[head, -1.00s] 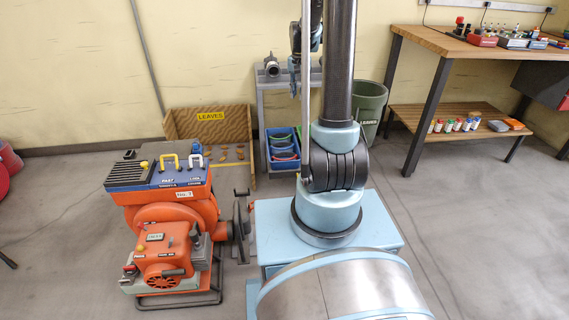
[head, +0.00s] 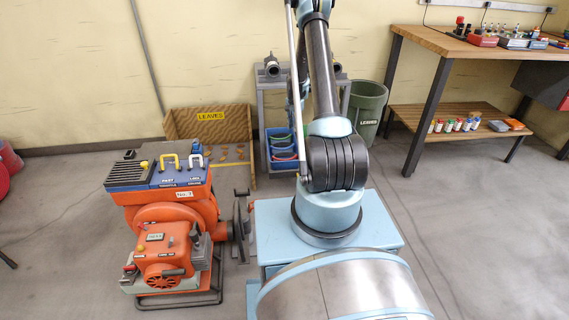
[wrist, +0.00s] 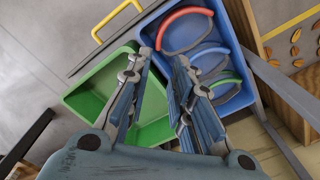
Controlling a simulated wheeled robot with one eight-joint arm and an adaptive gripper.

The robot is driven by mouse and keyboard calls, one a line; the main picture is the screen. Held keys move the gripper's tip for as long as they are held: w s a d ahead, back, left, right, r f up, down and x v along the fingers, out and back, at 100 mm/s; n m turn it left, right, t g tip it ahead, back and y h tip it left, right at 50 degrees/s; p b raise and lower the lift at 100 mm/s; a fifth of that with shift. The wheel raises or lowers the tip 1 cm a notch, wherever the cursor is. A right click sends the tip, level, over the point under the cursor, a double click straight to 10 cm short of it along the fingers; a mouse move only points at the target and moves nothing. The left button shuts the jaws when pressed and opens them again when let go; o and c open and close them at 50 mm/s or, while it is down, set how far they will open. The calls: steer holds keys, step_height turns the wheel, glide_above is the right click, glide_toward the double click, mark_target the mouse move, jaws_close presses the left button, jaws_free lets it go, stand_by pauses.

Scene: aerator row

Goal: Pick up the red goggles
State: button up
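The red goggles (wrist: 181,16) lie in a blue bin (wrist: 243,95), at its top end in the wrist view. They also show in the head view (head: 285,157) as the nearest pair. Blue goggles (wrist: 208,58) and green goggles (wrist: 228,80) lie beside them in the same bin. My gripper (wrist: 162,56) is open and empty above the bins, its fingertips just left of and below the red goggles in the wrist view. In the head view my gripper is hidden behind my arm and the rack.
A green bin (wrist: 84,83) sits beside the blue one. A grey rack frame (head: 262,100) surrounds the bins. A wooden leaves box (head: 210,118) adjoins on the left, and a green leaves barrel (head: 369,105) stands right. An orange machine (head: 170,215) stands front left.

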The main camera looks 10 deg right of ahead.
glide_above(293, 158)
steer(key=w, duration=0.1)
step_height(293, 158, down, 7)
steer(key=shift+m, duration=0.3)
step_height(293, 158, down, 17)
steer(key=shift+d+f, duration=0.1)
stand_by(0.5)
jaws_close()
